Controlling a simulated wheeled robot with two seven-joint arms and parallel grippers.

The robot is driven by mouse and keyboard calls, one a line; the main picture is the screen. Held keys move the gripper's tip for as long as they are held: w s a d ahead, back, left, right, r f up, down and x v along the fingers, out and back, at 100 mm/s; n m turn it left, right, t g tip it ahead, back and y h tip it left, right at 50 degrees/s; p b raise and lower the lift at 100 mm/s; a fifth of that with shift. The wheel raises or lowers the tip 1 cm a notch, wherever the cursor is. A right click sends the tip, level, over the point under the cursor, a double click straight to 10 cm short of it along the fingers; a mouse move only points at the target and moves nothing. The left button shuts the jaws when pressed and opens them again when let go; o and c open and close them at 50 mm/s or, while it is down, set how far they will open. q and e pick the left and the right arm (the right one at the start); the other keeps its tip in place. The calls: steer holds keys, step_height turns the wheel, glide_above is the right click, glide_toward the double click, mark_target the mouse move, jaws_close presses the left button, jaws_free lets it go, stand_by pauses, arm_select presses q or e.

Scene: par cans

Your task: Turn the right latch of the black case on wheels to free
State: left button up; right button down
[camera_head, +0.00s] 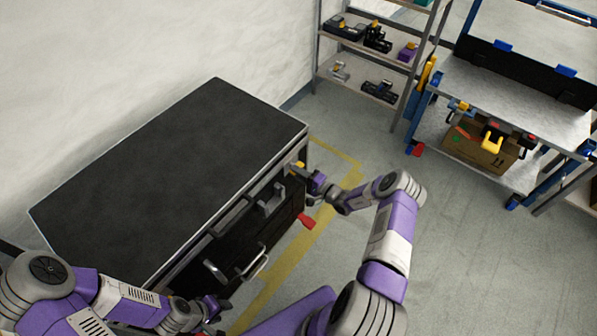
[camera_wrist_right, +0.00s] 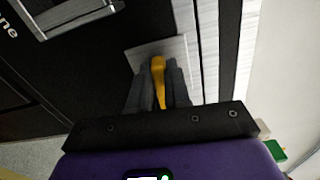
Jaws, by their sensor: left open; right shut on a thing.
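The black case (camera_head: 180,165) stands against the wall, its lid shut, with metal edges and handles on its front. The right latch (camera_head: 299,165) is a small yellow lever near the front's upper right corner. In the right wrist view the yellow latch (camera_wrist_right: 158,78) stands between the two grey fingers, in front of a pale metal plate (camera_wrist_right: 165,55). My right gripper (camera_head: 306,174) is shut on this latch; the fingers partly hide it. My left gripper (camera_head: 216,308) is open, low at the case's front left, apart from the latch.
A metal handle (camera_head: 271,198) sits on the case front, left of the latch. A red part (camera_head: 306,220) sticks out low at the case's right front. Yellow floor tape (camera_head: 283,262) runs by the case. A shelf (camera_head: 375,50) and a workbench (camera_head: 520,95) stand beyond open floor.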

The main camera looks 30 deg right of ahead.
steer(key=shift+w+a+n, duration=0.1)
steer(key=shift+n, duration=0.5)
steer(key=shift+r, duration=0.1)
steer(key=c, duration=1.1)
jaws_free()
steer(key=p+v, duration=0.1)
steer(key=v, duration=0.6)
steer(key=shift+s+p, duration=0.25)
steer(key=shift+p, duration=0.1)
